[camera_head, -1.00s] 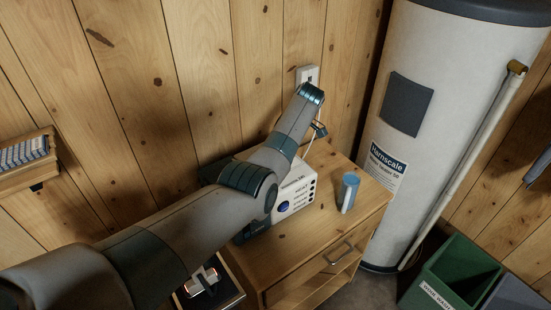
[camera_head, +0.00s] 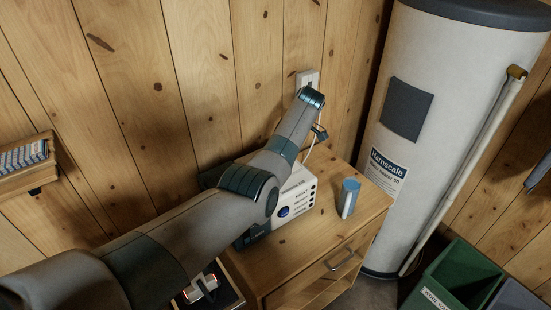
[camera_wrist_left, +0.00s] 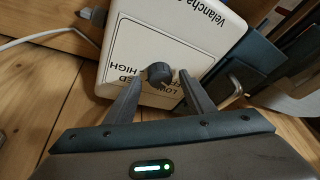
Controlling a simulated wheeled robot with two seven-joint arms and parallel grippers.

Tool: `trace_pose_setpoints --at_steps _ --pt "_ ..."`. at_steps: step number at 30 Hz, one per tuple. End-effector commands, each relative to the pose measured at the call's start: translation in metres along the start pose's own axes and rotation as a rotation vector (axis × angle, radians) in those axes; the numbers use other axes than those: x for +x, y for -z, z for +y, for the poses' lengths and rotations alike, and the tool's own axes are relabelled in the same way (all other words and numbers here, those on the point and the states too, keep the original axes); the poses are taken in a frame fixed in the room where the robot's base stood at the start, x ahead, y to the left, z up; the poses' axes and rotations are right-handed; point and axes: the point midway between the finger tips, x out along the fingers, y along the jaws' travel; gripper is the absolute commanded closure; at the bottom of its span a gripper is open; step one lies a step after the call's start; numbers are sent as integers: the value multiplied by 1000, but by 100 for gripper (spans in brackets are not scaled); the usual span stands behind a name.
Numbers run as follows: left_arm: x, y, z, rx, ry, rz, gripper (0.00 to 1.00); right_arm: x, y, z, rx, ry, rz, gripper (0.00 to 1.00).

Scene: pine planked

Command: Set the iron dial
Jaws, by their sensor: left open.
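A white appliance with printed labels (camera_head: 297,200) sits on the wooden cabinet, partly hidden by my left arm. In the left wrist view, a white panel (camera_wrist_left: 125,60) reads "Velancha", "HIGH" and "LOW" upside down. A dark round dial (camera_wrist_left: 159,72) stands on it. My left gripper (camera_wrist_left: 158,80) is open, with one finger on each side of the dial; contact cannot be told. In the head view its fingers are hidden. My right gripper is not in view.
A blue cylinder (camera_head: 349,197) stands on the cabinet top (camera_head: 325,222), right of the appliance. A white cord (camera_wrist_left: 45,34) runs beside the panel. A wall outlet (camera_head: 307,77), a white tank (camera_head: 425,110) and a green bin (camera_head: 455,272) are nearby.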

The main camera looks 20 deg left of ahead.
Motion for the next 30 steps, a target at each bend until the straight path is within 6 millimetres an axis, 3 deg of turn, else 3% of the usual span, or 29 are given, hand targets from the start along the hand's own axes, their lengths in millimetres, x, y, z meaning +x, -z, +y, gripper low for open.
trace_pose_setpoints --at_steps 8,18,22,24,30 --pt "-25 -2 1 -1 -5 -1 51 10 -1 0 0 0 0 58" --pt "-91 -1 1 -1 -5 -1 51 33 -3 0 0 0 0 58" --pt "-118 -1 1 1 -4 -1 51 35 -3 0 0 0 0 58" --pt "-136 0 0 0 -3 -3 51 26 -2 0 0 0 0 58" --pt "-161 0 0 0 -2 -2 51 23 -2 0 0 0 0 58"
